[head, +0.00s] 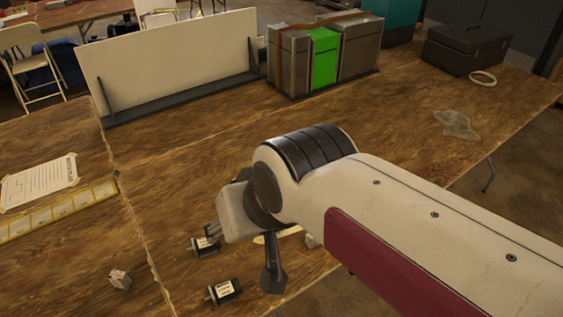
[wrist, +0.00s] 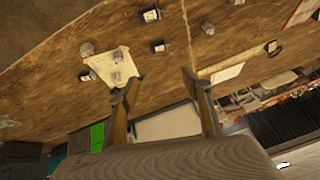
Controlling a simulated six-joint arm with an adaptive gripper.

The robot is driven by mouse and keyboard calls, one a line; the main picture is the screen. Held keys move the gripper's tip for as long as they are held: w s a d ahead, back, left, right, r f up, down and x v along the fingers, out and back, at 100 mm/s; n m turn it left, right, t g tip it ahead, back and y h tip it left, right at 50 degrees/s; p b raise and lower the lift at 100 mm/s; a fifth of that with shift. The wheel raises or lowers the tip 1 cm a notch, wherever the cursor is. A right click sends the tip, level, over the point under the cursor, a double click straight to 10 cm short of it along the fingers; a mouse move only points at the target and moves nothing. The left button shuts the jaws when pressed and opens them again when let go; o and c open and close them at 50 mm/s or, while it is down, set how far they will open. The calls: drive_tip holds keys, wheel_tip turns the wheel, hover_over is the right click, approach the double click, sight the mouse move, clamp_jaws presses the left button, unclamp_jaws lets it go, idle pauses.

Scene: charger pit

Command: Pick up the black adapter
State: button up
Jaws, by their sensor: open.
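Several small dark blocks with white labels lie on the wooden table; I cannot tell which is the black adapter. In the head view, one dark labelled block (head: 229,291) lies near the bottom edge and another (head: 204,246) lies just beyond it, beside my gripper. The wrist view shows dark labelled blocks (wrist: 150,16) at the top and right. My gripper (wrist: 162,75) is open and empty, its two fingers spread apart above the table. In the head view one finger hangs down beside the blocks; my arm hides part of the area behind it.
A cream sheet (wrist: 102,72) with grey pieces on it lies near the left finger. A small whitish lump (head: 119,279) lies front left. A white panel (head: 170,55), grey-and-green cases (head: 325,62) and a dark toolbox (head: 467,50) stand along the back. The middle table is mostly clear.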

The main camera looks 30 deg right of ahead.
drive_tip(key=w+r+m+t, duration=0.3)
drive_tip(key=w+m, duration=0.9)
drive_tip(key=w, duration=1.2)
drive_tip(key=w+d+f+m+t+h, duration=0.1)
drive_tip(key=w+d+f+m, duration=0.1)
drive_tip(key=w+d+m, duration=0.3)
drive_tip(key=w+d+f+m+h, duration=0.1)
drive_tip(key=w+f+m, duration=0.15)
drive_tip(key=w, duration=0.35)
drive_tip(key=w+d+f+m+t+h, duration=0.1)
drive_tip(key=w+d+m, duration=0.2)
drive_tip(key=w+m, duration=0.25)
drive_tip(key=w+d+f+m+g+h, duration=0.1)
drive_tip(key=w+d+f+m+h, duration=0.5)
drive_tip(key=d+f+m, duration=0.8)
drive_tip(key=s+d+f+m+g+h, duration=0.1)
drive_tip(key=s+d+f+m, duration=0.1)
drive_tip(key=f, duration=0.3)
drive_tip(key=s+d+f+m+g+h, duration=0.1)
drive_tip(key=d+f+m+g, duration=0.1)
drive_tip(key=f, duration=0.4)
drive_tip(key=s+d+f+m+g+h, duration=0.2)
drive_tip(key=d+f+m, duration=0.2)
drive_tip(key=f, duration=0.2)
drive_tip(key=shift+s+d+f, duration=0.15)
drive_tip(key=shift+s+d, duration=0.15)
drive_tip(key=shift+d, duration=0.05)
